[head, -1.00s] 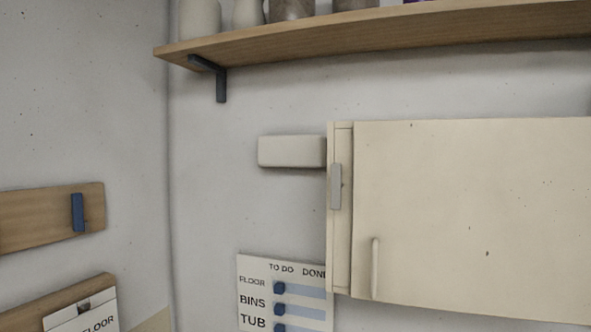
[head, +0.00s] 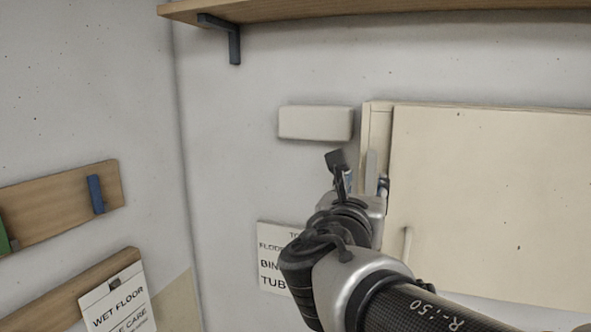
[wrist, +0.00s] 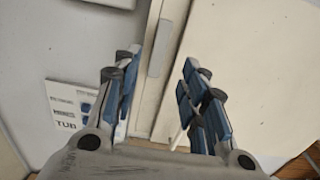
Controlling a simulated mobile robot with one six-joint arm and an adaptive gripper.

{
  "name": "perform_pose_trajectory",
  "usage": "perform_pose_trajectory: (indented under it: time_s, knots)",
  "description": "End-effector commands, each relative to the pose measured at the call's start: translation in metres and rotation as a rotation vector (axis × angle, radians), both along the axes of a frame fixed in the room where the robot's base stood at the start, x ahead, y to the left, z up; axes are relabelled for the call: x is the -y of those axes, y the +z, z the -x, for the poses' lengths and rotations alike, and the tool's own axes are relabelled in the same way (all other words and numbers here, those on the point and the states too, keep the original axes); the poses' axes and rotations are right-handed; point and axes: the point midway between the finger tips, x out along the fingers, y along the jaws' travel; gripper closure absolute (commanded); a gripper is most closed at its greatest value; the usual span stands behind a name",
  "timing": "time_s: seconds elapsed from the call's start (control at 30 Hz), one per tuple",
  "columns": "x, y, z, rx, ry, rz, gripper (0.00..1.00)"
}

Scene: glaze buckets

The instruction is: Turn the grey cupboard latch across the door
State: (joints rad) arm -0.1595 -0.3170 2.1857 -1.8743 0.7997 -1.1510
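The grey cupboard latch (head: 371,164) stands upright on the narrow frame strip left of the cream cupboard door (head: 490,190), along the door's edge rather than across it. It is partly behind my gripper (head: 360,171) in the head view. In the wrist view, the latch (wrist: 160,47) is a vertical grey bar between and beyond the fingertips of my gripper (wrist: 161,62). The fingers are spread, one on each side in the picture, with nothing between them. I cannot tell the exact distance to the latch. The door looks shut.
A pale box (head: 316,122) sticks out from the wall left of the cupboard. The door handle (head: 407,243) is low on the door. A TO DO board (head: 270,262) hangs below left, partly hidden by my arm. A wooden shelf (head: 400,11) runs above.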

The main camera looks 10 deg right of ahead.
Motion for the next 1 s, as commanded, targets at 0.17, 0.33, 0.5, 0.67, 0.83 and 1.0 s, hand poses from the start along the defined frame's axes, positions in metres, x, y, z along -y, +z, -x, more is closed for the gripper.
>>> perform_pose_trajectory:
  time_s: [0.17,0.33,0.5,0.67,0.83,1.0]
  knots:
    - [0.025,0.000,-0.034,-0.003,-0.005,0.001,0.61]
    - [0.043,-0.001,-0.061,-0.003,-0.004,-0.001,0.61]
    - [0.054,0.000,-0.079,-0.001,-0.002,-0.001,0.61]
    - [0.058,0.000,-0.085,0.000,-0.001,-0.001,0.61]
    - [0.059,0.000,-0.086,0.000,0.000,-0.001,0.61]
    - [0.058,0.000,-0.086,0.000,0.000,-0.001,0.66]
